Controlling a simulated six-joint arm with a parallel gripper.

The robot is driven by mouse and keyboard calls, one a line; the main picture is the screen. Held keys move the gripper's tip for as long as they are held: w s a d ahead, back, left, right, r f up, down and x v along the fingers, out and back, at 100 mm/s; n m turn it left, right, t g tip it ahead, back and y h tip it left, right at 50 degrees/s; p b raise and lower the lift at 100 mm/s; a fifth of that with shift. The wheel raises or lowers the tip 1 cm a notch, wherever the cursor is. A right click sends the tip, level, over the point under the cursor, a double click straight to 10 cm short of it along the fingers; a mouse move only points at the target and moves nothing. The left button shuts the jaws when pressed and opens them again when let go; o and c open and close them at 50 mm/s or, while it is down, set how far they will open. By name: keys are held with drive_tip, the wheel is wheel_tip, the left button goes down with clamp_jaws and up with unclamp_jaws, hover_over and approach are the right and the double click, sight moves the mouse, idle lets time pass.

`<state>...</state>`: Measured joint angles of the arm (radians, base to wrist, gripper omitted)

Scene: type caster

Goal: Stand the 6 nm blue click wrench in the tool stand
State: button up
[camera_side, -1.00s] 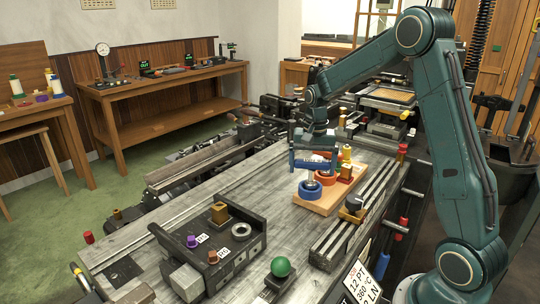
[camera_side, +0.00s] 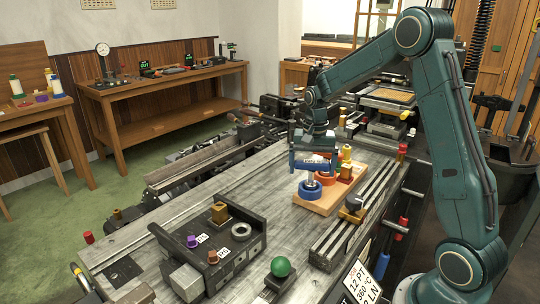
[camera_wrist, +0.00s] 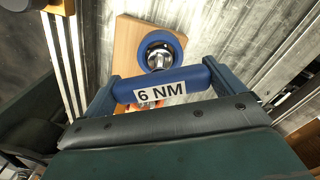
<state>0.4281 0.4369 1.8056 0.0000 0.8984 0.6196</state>
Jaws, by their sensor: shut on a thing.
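The 6 nm blue click wrench shows in the wrist view as a blue handle (camera_wrist: 185,82) with a white "6 NM" label. My gripper (camera_wrist: 160,88) is shut on this handle, with one jaw at each end. A shiny metal part (camera_wrist: 158,56) shows beyond the handle, against the opening of a blue ring (camera_wrist: 168,36). The tool stand is a wooden board (camera_side: 322,207) with a blue ring (camera_side: 309,191) and an orange ring on it. In the side view my gripper (camera_side: 315,164) is just above the blue ring. How deep the metal part sits is hidden.
Slotted rails (camera_side: 345,232) run right of the board. A dark fixture (camera_side: 225,235) stands front left. The grey bench top left of the board is clear.

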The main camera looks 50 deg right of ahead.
drive_tip(key=o, duration=1)
drive_tip(key=shift+f, duration=0.1)
drive_tip(key=shift+o, duration=0.2)
wheel_tip(320, 180, up, 14)
drive_tip(key=shift+a, duration=0.1)
drive_tip(key=s+a+r+n+t, duration=0.35)
drive_tip(key=s+a+n, duration=0.25)
drive_tip(key=s+a, duration=0.45)
drive_tip(key=s+a+f+n+t, duration=0.1)
drive_tip(key=s+a+f+n, duration=0.1)
drive_tip(key=s, duration=0.4)
drive_tip(key=s+a+f+n+t, duration=0.1)
drive_tip(key=s+a+n, duration=0.3)
drive_tip(key=s+a, duration=0.1)
drive_tip(key=shift+s+a+f, duration=0.35)
drive_tip(key=shift+s+a, duration=0.05)
drive_tip(key=shift+s, duration=0.15)
